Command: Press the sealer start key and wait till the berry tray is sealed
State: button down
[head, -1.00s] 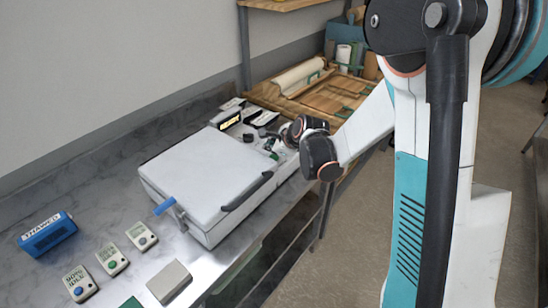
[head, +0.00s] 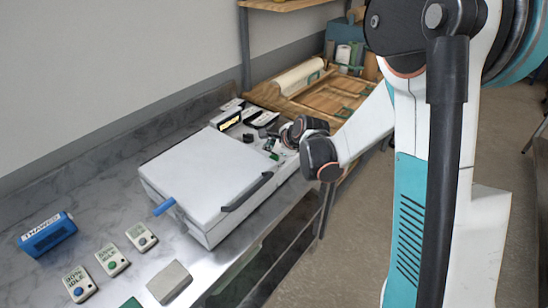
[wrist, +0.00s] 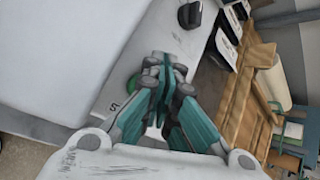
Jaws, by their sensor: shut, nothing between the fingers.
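The sealer (head: 205,175) is a white box with a flat lid that lies down. A blue handle (head: 163,207) sticks out at its near left end. A round green key (wrist: 147,82) shows on this panel, partly hidden behind my fingers. My gripper (wrist: 166,66) is shut and empty, with its tips over the panel beside the green key. I cannot tell whether they touch it. In the head view my gripper (head: 273,148) is small at the sealer's far end. No berry tray shows.
A black knob (wrist: 190,14) stands on the panel near my fingertips. Several small display boxes (head: 112,259) and a blue box (head: 47,234) stand on the marble counter (head: 75,185) at left. A grey block (head: 169,282) lies in front. A wooden surface (head: 325,100) lies behind.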

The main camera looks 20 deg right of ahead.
jog(key=shift+f+b, duration=0.4)
jog(key=shift+f+b, duration=0.45)
dwell(0.6)
jog(key=shift+r, duration=0.2)
jog(key=shift+r+p, duration=0.55)
jog(key=shift+r, duration=0.15)
jog(key=shift+r+p, duration=1.6)
jog(key=shift+r, duration=0.9)
